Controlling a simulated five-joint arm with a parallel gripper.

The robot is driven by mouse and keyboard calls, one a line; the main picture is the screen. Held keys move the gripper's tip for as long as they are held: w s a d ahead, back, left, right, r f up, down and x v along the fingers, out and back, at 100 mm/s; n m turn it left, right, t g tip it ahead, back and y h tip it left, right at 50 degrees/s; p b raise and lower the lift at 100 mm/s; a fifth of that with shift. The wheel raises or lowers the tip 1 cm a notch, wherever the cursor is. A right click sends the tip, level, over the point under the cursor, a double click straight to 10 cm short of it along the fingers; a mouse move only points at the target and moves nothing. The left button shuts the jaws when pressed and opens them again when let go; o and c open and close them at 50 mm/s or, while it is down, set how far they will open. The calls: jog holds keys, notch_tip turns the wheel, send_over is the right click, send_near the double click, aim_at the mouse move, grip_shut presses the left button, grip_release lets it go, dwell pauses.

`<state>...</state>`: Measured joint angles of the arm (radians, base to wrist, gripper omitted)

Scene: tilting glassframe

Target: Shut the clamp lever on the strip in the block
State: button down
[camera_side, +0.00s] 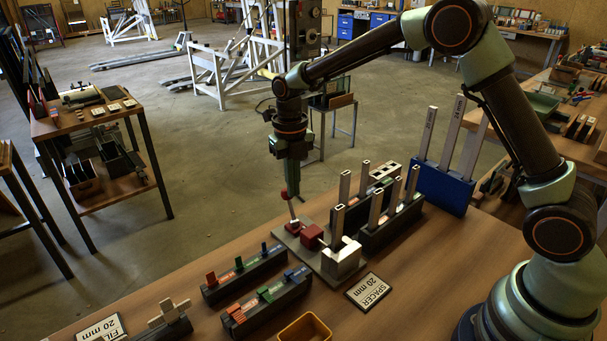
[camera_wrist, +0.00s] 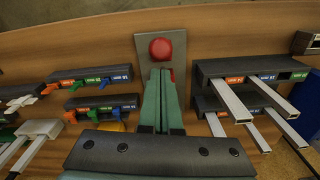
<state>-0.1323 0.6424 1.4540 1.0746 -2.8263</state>
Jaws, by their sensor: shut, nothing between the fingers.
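The clamp lever stands raised, leaning slightly left, with a red ball knob (camera_side: 285,194) on top. The knob also shows in the wrist view (camera_wrist: 161,48), just beyond my fingertips. Below it is a red clamp body (camera_side: 312,236) beside a pale metal block (camera_side: 342,260) on a grey plate (camera_side: 286,239). My gripper (camera_side: 291,184) is shut and empty, pointing down close to the knob. I cannot tell whether they touch. My gripper hides the lever's lower part in the wrist view (camera_wrist: 161,75).
Dark racks of upright strips (camera_side: 392,230) stand right behind the block. Racks with coloured pieces (camera_side: 243,274) lie front left. A blue holder with tall strips (camera_side: 440,188) is further right. A spacer label (camera_side: 368,291) lies in front. Free bench lies left of the plate.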

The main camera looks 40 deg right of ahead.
jog(key=shift+r, duration=0.3)
jog(key=w+r, duration=0.4)
jog(key=r, duration=0.4)
jog(key=shift+w+r, duration=0.15)
jog(key=shift+r, duration=0.05)
dwell(0.8)
jog(key=shift+r, duration=0.1)
